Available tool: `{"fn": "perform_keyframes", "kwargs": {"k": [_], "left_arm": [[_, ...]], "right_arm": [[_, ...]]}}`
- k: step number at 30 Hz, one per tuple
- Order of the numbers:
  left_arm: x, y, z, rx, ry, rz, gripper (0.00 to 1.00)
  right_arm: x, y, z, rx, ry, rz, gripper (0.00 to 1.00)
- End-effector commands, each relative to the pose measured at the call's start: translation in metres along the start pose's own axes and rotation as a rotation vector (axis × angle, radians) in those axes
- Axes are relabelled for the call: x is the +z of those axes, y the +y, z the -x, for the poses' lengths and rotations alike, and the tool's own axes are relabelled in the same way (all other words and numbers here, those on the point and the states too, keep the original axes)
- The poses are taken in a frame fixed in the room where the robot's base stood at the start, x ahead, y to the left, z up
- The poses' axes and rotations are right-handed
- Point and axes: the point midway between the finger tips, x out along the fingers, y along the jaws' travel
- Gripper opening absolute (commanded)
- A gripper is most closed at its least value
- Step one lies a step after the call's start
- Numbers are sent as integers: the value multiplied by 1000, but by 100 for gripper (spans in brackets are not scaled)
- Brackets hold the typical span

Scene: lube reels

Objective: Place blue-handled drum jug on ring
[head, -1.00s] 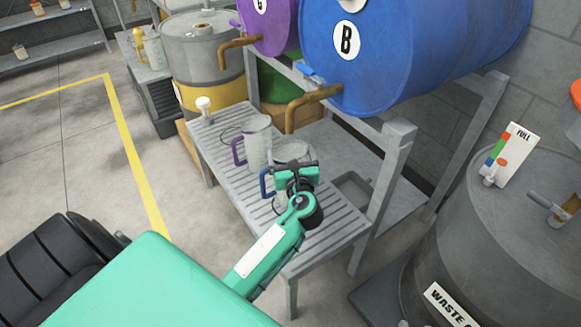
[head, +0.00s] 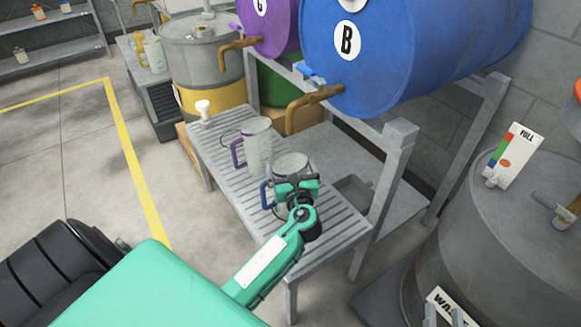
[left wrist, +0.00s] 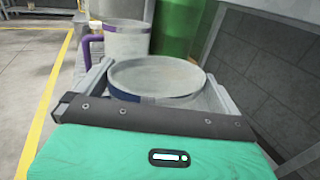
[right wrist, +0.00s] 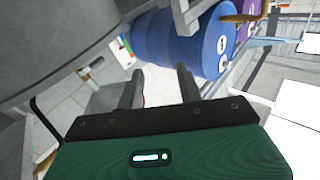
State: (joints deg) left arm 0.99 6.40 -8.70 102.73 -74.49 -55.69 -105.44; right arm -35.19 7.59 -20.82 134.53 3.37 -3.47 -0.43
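The blue-handled jug (head: 291,164) is a pale grey can at the front of the slatted bench, its blue handle (head: 265,194) on the left. My left gripper (head: 296,187) is at its near side. In the left wrist view its fingers lie along both sides of the jug (left wrist: 157,78) and appear to touch it. A thin dark ring (head: 284,213) shows partly at the jug's foot; the gripper hides the rest, so I cannot tell whether the jug touches the slats. My right gripper (right wrist: 161,88) is open and empty, near the waste drum.
A purple-handled jug (head: 258,145) stands just behind on the bench (head: 325,225). The blue drum (head: 410,50) and its brown tap (head: 315,95) overhang the bench's right side. A grey waste drum (head: 520,235) stands at the right.

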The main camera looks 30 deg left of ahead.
Motion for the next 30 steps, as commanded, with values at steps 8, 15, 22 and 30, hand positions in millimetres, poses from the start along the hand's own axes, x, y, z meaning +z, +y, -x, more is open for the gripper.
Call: {"fn": "perform_keyframes", "kwargs": {"k": [8, 15, 22, 30], "left_arm": [[3, 0, 11, -1, 1, 0, 100], [3, 0, 61, -2, 3, -1, 100], [3, 0, 103, -1, 1, 0, 100], [-6, -1, 125, -33, 42, 76, 100]], "right_arm": [[4, -1, 1, -1, -30, -4, 36], [41, -10, 18, -7, -226, -34, 36], [64, -16, 32, -12, -353, -49, 36], [70, -16, 36, -12, -395, -51, 36]]}}
